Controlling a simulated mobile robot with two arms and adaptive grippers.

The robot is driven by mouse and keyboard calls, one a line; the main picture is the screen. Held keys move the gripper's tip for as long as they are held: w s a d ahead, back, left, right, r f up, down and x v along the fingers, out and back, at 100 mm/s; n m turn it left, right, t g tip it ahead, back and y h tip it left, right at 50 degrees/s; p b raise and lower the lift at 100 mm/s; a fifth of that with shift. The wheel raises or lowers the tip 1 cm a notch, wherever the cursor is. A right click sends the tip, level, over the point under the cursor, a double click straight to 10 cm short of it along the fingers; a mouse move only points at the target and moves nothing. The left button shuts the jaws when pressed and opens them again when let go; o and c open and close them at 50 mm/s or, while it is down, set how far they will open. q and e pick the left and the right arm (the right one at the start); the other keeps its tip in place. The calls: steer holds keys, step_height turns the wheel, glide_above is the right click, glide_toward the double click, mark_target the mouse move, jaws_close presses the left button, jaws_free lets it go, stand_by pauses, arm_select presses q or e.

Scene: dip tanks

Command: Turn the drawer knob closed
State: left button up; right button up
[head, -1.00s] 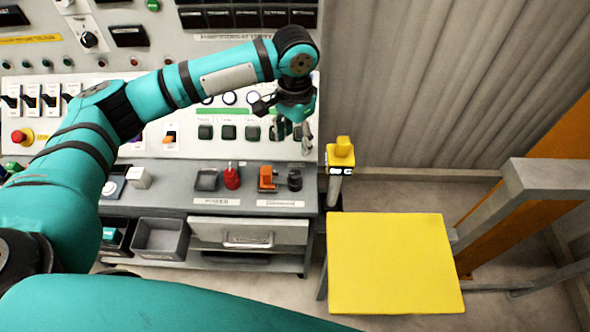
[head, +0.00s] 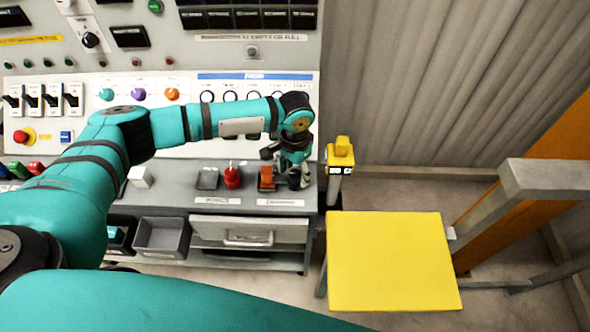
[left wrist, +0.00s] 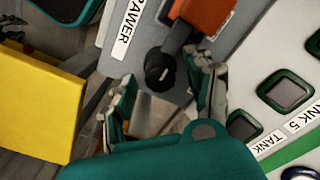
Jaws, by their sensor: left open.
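The drawer knob is a round black knob with a pale pointer mark, in the left wrist view (left wrist: 160,72) near a label ending in "RAWER". In the head view the knob (head: 294,180) is at the bench's right end, partly hidden by my left gripper (head: 297,176). My left gripper is open, pointing down. In the left wrist view its fingertips (left wrist: 160,66) are on either side of the knob; contact cannot be told. The grey drawer front (head: 215,228) with a bar handle is below the bench. My right gripper is out of view.
An orange switch (head: 267,179) is close beside the knob, and a red knob (head: 232,177) is further left. The control panel (head: 185,150) rises behind. A yellow-topped stand (head: 390,262) and a yellow post (head: 341,155) are to the right.

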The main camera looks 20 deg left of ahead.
arm_select(q)
steer(key=shift+c, duration=0.3)
jaws_close()
steer(key=shift+r+m+p, duration=0.15)
steer(key=shift+m+p, duration=1.05)
steer(key=shift+m, duration=0.1)
steer(key=m+p, duration=0.1)
steer(key=m, duration=0.1)
steer(key=shift+m, duration=0.4)
steer(key=m+p, duration=0.1)
steer(key=m, duration=0.1)
steer(key=shift+m, duration=0.3)
steer(key=m+p, duration=0.1)
steer(key=m, duration=0.2)
steer(key=shift+m, duration=0.3)
steer(key=m, duration=0.3)
steer(key=shift+m+p, duration=0.3)
steer(key=shift+m, duration=1.5)
